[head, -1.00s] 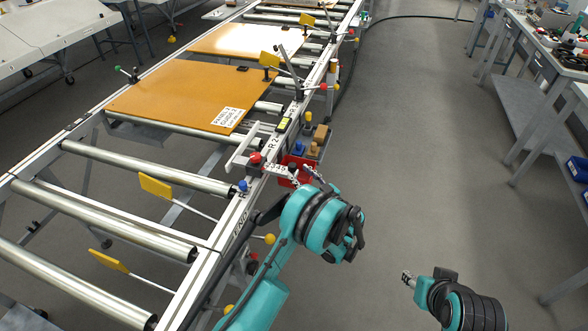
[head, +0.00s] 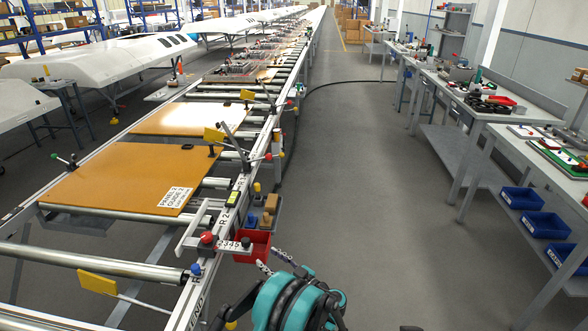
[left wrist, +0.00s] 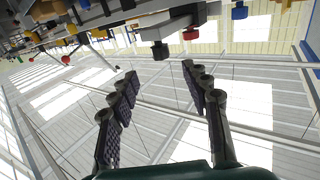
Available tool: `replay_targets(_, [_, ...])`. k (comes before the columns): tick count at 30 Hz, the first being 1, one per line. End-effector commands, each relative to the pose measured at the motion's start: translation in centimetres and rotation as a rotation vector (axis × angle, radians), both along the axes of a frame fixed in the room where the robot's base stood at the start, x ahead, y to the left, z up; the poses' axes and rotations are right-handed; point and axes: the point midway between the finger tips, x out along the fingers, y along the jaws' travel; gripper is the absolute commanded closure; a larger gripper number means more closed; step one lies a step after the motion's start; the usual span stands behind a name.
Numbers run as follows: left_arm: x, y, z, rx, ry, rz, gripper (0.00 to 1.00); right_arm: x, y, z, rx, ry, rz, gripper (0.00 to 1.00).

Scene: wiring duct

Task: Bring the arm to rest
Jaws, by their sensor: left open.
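My left gripper (head: 274,262) is at the bottom centre of the head view, teal and black, beside the right-hand rail of the roller line. Its two fingers stand apart next to a red bin (head: 252,246). In the left wrist view, the open fingers (left wrist: 162,90) are spread wide with nothing between them. My right gripper is out of the head view; only a small dark tip of my right arm shows at the bottom edge.
Orange panels (head: 125,176) lie on the roller line at left. Yellow paddles (head: 97,283) and a small tray of blocks (head: 265,213) are along the rail. Workbenches (head: 500,113) with blue bins (head: 542,225) stand at right. The grey aisle floor (head: 370,180) between is clear.

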Motion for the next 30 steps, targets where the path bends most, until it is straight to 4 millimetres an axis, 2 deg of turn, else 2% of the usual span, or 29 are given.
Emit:
replay_targets(4, [0.2,1.1,1.4,-0.020,0.072,0.001,0.52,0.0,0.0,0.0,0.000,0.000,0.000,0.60])
replay_targets(8, [0.0,3.2,4.0,-0.064,0.227,-0.013,0.52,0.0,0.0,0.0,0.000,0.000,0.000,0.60])
replay_targets(14, [-2.6,6.5,7.8,-0.156,0.490,-0.087,0.52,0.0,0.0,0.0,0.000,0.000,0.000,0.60])
replay_targets(17, [-4.9,7.7,9.3,-0.204,0.601,-0.144,0.52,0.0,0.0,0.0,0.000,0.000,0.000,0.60])
replay_targets(22, [-9.8,9.0,11.3,-0.282,0.753,-0.266,0.52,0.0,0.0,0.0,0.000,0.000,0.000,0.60])
replay_targets(30, [-19.0,8.8,12.7,-0.388,0.891,-0.510,0.52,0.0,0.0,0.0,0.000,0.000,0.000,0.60])
